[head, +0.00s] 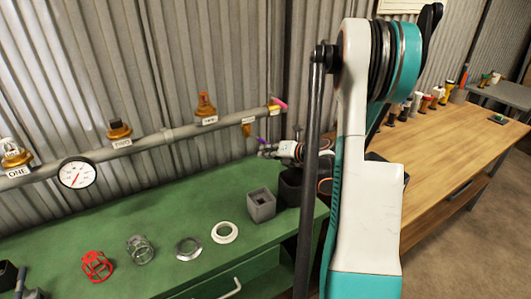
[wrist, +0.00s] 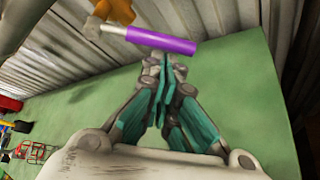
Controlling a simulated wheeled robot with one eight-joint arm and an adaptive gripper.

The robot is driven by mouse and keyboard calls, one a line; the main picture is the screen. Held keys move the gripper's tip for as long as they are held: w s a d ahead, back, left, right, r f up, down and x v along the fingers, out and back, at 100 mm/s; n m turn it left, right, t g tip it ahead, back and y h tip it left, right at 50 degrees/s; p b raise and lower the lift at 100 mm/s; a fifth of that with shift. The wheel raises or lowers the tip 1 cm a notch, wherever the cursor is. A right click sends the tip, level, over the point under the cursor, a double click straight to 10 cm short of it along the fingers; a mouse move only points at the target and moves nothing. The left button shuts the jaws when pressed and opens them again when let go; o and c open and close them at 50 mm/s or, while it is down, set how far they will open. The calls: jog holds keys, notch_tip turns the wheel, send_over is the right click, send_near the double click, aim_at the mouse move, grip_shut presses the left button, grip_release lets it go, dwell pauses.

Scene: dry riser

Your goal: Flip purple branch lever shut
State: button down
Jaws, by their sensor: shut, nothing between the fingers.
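The purple branch lever (head: 261,141) sticks out to the right from a small brass valve (head: 247,129) hanging under the pipe's right end. In the wrist view the purple lever (wrist: 162,41) lies nearly level across the top, with a bare metal stem joining it to the brass body (wrist: 115,10). My gripper (head: 266,152) is just below the lever in the head view. In the wrist view my gripper (wrist: 162,66) is shut and empty, its tips close to the lever's sleeve. I cannot tell whether they touch it.
A grey pipe (head: 184,132) with labelled brass valves and a gauge (head: 78,173) runs along the corrugated wall. A pink lever (head: 279,101) sits near its end. Rings, a red cage (head: 97,266) and a grey block (head: 261,205) stand on the green bench (head: 160,223).

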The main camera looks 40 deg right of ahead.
aim_at(267, 143)
jog(key=shift+d+r+n, duration=0.3)
jog(key=shift+d+n, duration=0.05)
jog(key=shift+n, duration=0.05)
jog(key=d+r+n+h+p, duration=0.1)
jog(key=r+n+g+h+p, duration=0.1)
jog(key=h, duration=0.1)
jog(key=shift+s+d+r+n, duration=0.1)
jog(key=shift+s+d+n, duration=0.2)
jog(key=shift+d+n, duration=0.1)
jog(key=shift+d+r+p, duration=0.3)
jog(key=shift+d+r, duration=0.1)
jog(key=shift+r, duration=0.3)
jog(key=shift+s+r, duration=0.1)
dwell(0.4)
